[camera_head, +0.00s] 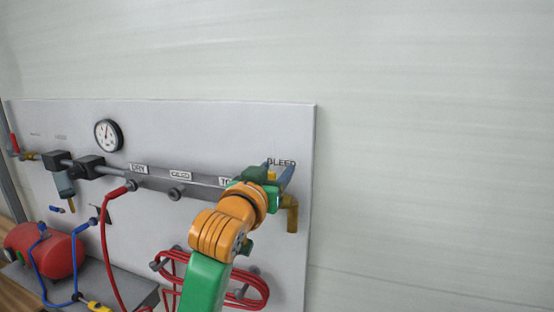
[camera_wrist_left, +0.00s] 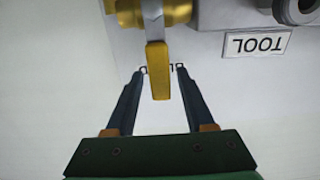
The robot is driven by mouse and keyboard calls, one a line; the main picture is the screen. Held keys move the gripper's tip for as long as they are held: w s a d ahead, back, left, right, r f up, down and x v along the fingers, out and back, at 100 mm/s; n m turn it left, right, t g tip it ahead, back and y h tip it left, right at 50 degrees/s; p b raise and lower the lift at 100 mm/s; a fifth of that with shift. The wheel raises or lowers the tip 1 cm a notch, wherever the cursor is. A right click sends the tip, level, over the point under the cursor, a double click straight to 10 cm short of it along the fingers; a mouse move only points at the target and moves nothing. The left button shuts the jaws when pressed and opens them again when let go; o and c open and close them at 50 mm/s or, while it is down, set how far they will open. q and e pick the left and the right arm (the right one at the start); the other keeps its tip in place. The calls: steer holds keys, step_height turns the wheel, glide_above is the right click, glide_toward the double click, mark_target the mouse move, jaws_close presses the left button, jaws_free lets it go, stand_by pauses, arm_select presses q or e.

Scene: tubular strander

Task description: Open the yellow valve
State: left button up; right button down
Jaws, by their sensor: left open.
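The yellow valve lever (camera_wrist_left: 158,72) hangs between the two fingers of my left gripper (camera_wrist_left: 158,68) in the left wrist view. The fingers are open, one on each side of the lever, with visible gaps to both. The lever joins a brass valve body (camera_wrist_left: 165,12) at the top of that view. My right gripper is out of view.
The grey panel (camera_head: 150,230) carries a pressure gauge (camera_head: 108,134), a manifold bar with labels and coiled red hoses (camera_head: 255,290). A red tank (camera_head: 45,250) stands at lower left. The wall right of the panel is bare.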

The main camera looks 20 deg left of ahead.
arm_select(q)
steer(key=shift+w+a+f, duration=0.1)
steer(key=shift+w, duration=0.6)
steer(key=shift+s, duration=0.1)
jaws_close()
stand_by(0.8)
